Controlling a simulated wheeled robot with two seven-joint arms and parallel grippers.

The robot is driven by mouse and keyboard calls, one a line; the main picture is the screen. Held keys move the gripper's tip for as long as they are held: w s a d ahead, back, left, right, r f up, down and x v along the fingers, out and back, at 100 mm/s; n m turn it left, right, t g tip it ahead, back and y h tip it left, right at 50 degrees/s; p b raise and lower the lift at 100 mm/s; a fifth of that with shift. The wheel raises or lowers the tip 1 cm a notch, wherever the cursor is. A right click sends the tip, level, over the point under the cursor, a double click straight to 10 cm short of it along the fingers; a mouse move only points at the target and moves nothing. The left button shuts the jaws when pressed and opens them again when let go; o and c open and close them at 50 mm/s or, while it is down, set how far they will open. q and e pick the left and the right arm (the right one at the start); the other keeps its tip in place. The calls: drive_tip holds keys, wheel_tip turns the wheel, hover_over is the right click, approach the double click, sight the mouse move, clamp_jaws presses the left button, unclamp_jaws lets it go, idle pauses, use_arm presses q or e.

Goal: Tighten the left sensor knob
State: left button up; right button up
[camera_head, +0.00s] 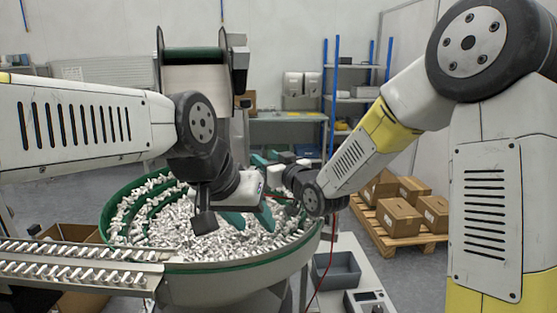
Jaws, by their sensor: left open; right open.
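My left gripper (250,218) is over the green-rimmed bowl feeder (240,264), its teal fingers pointing down and apart. No object shows between them. My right gripper (267,174) is just behind and above it, reaching in from the right, with teal fingers apart. The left gripper and wrist partly cover it. I cannot make out the left sensor knob; the grippers and wrists hide part of the area around the bowl. A thin red cable (320,268) runs down beside the bowl's right side.
Many small white parts (150,226) fill the bowl. A metal rail (75,272) with rows of parts leads off left. A grey bin (337,270) stands right of the bowl. Cardboard boxes (398,217) sit on a pallet (405,239). Blue shelving (327,100) is behind.

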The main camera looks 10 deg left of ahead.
clamp_jaws()
drive_tip(key=shift+w+d+m+t+h, duration=0.1)
drive_tip(key=shift+d+m+t+h, duration=0.05)
drive_tip(key=shift+m+t+h, duration=0.75)
drive_tip(key=shift+w+d+m+t+h, duration=0.15)
drive_tip(key=shift+m+t+h, duration=0.45)
drive_tip(key=shift+h, duration=0.6)
unclamp_jaws()
drive_tip(key=shift+s, duration=0.15)
drive_tip(key=v, duration=0.7)
drive_tip(key=shift+s+d, duration=0.2)
drive_tip(key=shift+s, duration=0.05)
